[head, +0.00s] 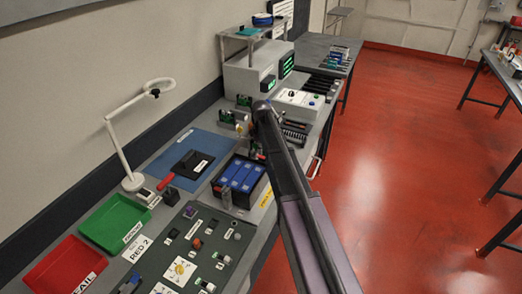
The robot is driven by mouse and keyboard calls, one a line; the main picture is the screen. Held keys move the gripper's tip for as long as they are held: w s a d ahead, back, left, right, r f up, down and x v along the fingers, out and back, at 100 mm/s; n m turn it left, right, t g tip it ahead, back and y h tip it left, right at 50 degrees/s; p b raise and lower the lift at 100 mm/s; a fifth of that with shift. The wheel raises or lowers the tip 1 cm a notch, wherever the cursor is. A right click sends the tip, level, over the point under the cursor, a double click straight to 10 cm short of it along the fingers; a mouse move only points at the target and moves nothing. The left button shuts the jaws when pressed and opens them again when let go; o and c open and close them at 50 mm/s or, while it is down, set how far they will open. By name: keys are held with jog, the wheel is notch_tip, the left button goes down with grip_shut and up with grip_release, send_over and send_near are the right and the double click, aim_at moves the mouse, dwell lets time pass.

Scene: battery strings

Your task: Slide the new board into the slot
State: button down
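My arm reaches from the lower right up to the workbench, and its far end (262,108) is over the bench in front of the grey cabinet. My gripper is mostly hidden behind the arm, so its fingers cannot be made out. Small green circuit boards show left of the arm's end, one standing in a dark holder (225,117) and another farther back (243,101). Small orange and green parts (254,151) show against the arm's left side, too small to identify. Which board is new, and the slot itself, cannot be told from this view.
A blue-topped battery block (240,176) stands left of the arm. A blue mat (206,146) carries a black tray (190,163). Green (114,222) and red (66,268) bins, a control panel (190,250) and a white lamp (122,148) are nearer.

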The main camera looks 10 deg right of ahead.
jog(key=shift+f+b, duration=0.3)
jog(key=shift+f, duration=0.05)
jog(key=c, duration=0.7)
grip_release()
jog(key=shift+r, duration=0.15)
notch_tip(320, 180, up, 10)
jog(key=p, duration=0.9)
jog(key=shift+f+p, duration=0.25)
jog(key=shift+p, duration=0.15)
jog(key=s+m, duration=0.3)
jog(key=s, duration=0.6)
jog(key=s+f+m+b, duration=0.1)
jog(key=s+m, duration=0.3)
jog(key=s, duration=0.6)
jog(key=s+m, duration=0.3)
jog(key=s, duration=0.7)
jog(key=shift+s+a+f+m, duration=0.1)
jog(key=shift+f+m, duration=0.15)
jog(key=shift+m, duration=0.05)
